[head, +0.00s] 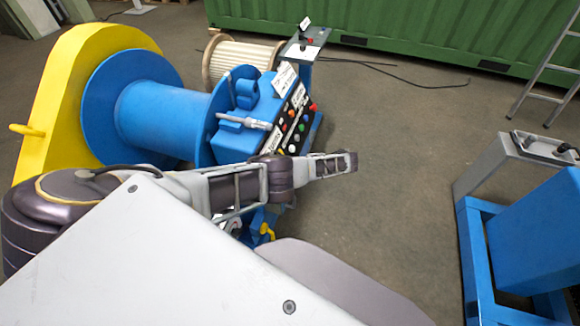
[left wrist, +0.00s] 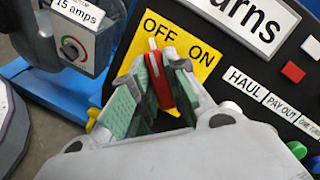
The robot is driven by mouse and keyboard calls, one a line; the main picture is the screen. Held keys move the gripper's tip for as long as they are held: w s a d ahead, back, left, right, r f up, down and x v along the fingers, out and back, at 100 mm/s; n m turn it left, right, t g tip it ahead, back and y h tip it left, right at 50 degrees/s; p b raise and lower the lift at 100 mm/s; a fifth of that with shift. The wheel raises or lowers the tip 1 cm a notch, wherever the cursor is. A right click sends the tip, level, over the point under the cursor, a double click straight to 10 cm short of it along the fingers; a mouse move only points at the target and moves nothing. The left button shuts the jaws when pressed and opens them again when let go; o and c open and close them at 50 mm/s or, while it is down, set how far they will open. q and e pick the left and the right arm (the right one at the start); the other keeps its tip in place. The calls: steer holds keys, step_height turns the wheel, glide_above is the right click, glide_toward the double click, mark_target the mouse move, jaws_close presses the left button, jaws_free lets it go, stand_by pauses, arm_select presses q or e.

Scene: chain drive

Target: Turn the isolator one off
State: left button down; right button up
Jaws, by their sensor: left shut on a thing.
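In the left wrist view a red switch handle (left wrist: 157,78) with a white tip stands on a yellow plate (left wrist: 178,42) lettered OFF and ON. Its white tip points toward the OFF lettering. My left gripper (left wrist: 153,72) is shut on the handle, with one green-padded finger on each side of it. The fingers hide the lower part of the handle and plate. In the head view my left arm reaches across the front of the blue winch's control panel (head: 299,131) and hides the lower part of it. The handle cannot be made out there. My right gripper does not show.
A grey box with a dial (left wrist: 74,48) marked 15 amps sits left of the plate. Push buttons (left wrist: 292,72) and HAUL and PAY OUT labels lie to the right. A blue drum (head: 165,115) and yellow guard (head: 60,80) stand left.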

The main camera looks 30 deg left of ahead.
arm_select(q)
steer(key=shift+d, duration=0.1)
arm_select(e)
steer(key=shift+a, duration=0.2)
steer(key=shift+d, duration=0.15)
arm_select(q)
steer(key=c, duration=1.7)
jaws_free()
steer(key=shift+c, duration=0.2)
steer(key=o, duration=0.4)
steer(key=shift+c, duration=0.2)
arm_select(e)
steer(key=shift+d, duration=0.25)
arm_select(q)
steer(key=shift+m, duration=0.7)
